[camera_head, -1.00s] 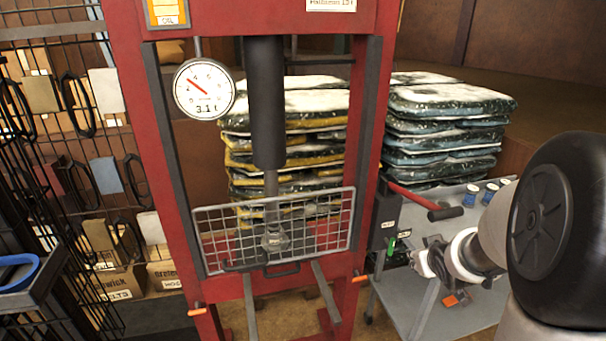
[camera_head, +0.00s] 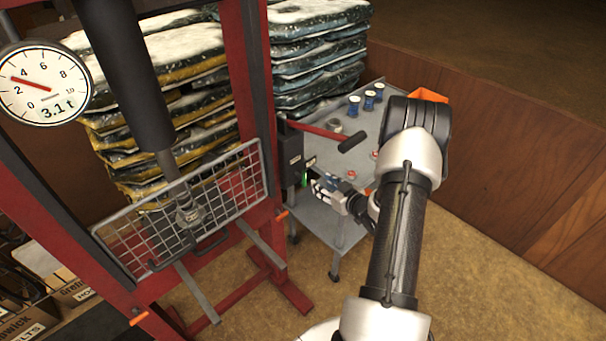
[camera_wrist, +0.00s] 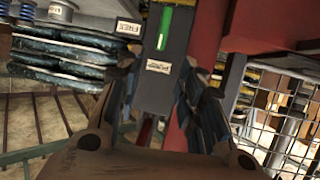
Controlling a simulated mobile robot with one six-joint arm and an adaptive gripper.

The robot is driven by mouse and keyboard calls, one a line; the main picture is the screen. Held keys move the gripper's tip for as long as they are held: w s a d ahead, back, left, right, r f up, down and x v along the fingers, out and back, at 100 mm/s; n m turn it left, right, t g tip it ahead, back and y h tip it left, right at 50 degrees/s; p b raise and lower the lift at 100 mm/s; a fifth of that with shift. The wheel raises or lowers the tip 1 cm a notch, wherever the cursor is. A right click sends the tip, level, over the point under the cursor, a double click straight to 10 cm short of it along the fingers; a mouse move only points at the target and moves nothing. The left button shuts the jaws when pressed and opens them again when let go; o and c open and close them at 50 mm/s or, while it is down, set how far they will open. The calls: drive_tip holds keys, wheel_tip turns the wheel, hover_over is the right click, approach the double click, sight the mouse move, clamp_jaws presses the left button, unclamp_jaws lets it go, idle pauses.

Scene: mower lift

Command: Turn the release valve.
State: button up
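The release valve's green handle (camera_head: 304,179) shows low on the dark pump box (camera_head: 291,150), right of the red press frame. In the wrist view the green handle (camera_wrist: 165,28) lies upright in the picture on the dark box face. A "FREE" label (camera_wrist: 128,27) is left of it, and another label (camera_wrist: 158,67), hard to read, is below. My gripper (camera_wrist: 165,95) is open and empty, its dark fingers either side of the box's lower part in the picture. Whether they touch it is unclear. In the head view my gripper (camera_head: 322,190) is just right of the handle.
The red-handled pump lever (camera_head: 325,133) sticks out above my gripper. The press has a wire guard (camera_head: 130,240) and a gauge (camera_head: 44,84) reading 3.1 t. Floor at right is clear.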

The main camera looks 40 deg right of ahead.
sight(305, 175)
drive_tip(key=b+x, duration=0.1)
drive_tip(key=x, duration=1.2)
drive_tip(key=shift+w+b, duration=0.25)
drive_tip(key=shift+b, duration=0.15)
drive_tip(key=shift+c, duration=0.2)
clamp_jaws()
